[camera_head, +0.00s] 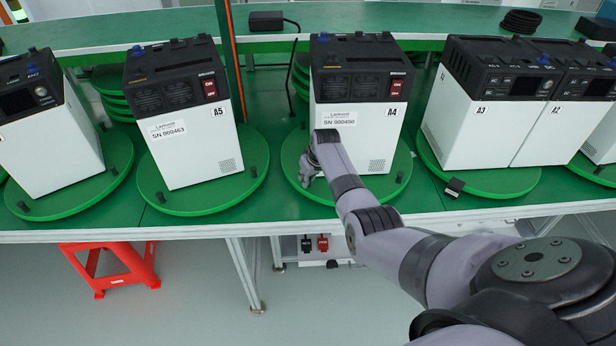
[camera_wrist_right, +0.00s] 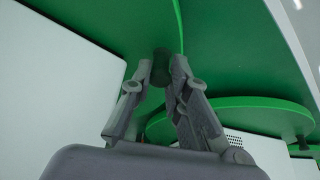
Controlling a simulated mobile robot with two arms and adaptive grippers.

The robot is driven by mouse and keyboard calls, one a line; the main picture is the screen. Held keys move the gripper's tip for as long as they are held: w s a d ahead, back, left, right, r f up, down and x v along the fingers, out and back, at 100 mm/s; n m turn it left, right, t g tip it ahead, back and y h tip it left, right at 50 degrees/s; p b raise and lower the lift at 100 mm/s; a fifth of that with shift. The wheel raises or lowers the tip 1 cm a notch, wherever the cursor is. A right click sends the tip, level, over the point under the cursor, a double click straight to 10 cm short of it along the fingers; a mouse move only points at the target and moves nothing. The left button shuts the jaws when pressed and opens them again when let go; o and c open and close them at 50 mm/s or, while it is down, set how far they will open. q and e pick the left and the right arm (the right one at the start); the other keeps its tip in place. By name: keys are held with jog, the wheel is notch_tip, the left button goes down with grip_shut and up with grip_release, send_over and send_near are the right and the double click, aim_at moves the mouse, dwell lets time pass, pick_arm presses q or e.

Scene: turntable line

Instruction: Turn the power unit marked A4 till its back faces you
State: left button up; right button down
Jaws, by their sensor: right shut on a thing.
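The power unit marked A4 (camera_head: 360,87) is a white box with a black top part, upright on a round green turntable (camera_head: 394,180) in the middle of the head view. Its side towards me shows a red breaker switch, a serial label and a vent. My right gripper (camera_head: 308,165) is low at the unit's left front corner, over the turntable's edge. In the right wrist view the gripper (camera_wrist_right: 160,80) is shut on a dark peg (camera_wrist_right: 161,62) of the turntable. The head view hides this peg behind the gripper. My left gripper is not in view.
Unit A5 (camera_head: 185,115) stands on its own turntable to the left, its breaker side towards me. Unit A3 (camera_head: 485,110) stands to the right, display panel towards me. A black adapter (camera_head: 266,20) and a coiled cable (camera_head: 520,20) lie behind. A red stool (camera_head: 112,265) is below.

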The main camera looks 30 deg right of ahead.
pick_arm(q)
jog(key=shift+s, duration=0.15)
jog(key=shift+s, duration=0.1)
pick_arm(e)
jog(key=c, duration=1.8)
grip_release()
jog(key=shift+d, duration=0.1)
jog(key=v, duration=1.2)
